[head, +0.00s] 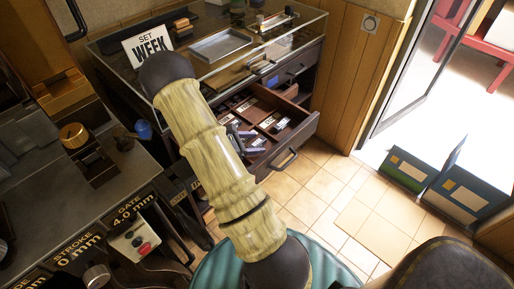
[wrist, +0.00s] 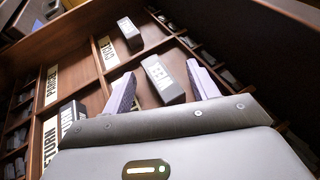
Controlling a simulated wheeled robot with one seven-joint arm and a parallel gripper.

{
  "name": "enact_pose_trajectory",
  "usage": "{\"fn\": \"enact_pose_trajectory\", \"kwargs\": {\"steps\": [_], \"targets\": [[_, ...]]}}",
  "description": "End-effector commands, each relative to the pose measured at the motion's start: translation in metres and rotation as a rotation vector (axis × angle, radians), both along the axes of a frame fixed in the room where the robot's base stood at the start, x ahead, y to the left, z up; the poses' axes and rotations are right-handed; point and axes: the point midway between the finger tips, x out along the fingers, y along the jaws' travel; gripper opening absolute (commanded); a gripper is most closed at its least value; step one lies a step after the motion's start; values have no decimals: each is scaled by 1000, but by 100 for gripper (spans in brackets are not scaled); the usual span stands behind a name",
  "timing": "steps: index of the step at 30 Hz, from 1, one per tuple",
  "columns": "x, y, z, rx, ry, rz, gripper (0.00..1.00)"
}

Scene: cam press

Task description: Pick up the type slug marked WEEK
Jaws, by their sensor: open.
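The type slug marked WEEK (wrist: 163,80) is a grey block with a white lettered face. In the wrist view it lies in a wooden drawer, between my two lavender fingers, with a gap visible on both sides. My gripper (wrist: 161,69) is open and empty. In the head view my gripper (head: 241,136) is over the open drawer (head: 306,124), partly hidden by my arm.
Another slug (wrist: 130,32) and a partly hidden slug (wrist: 68,113) lie near labels, including PARCEL (wrist: 52,85). Drawer walls and dividers surround the fingers. A SET WEEK sign (head: 147,45) and tray (head: 221,45) sit on the glass-topped cabinet.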

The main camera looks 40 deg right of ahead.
Motion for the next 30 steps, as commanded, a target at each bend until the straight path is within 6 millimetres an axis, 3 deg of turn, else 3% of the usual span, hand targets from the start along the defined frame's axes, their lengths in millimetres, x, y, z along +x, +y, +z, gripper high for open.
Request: {"fn": "enact_pose_trajectory", "kwargs": {"steps": [16, 25, 30], "targets": [[0, -1, 0, 1, -1, 1, 59], [2, 2, 0, 2, -2, 8, 0], [0, -1, 0, 0, 0, 1, 0]]}}
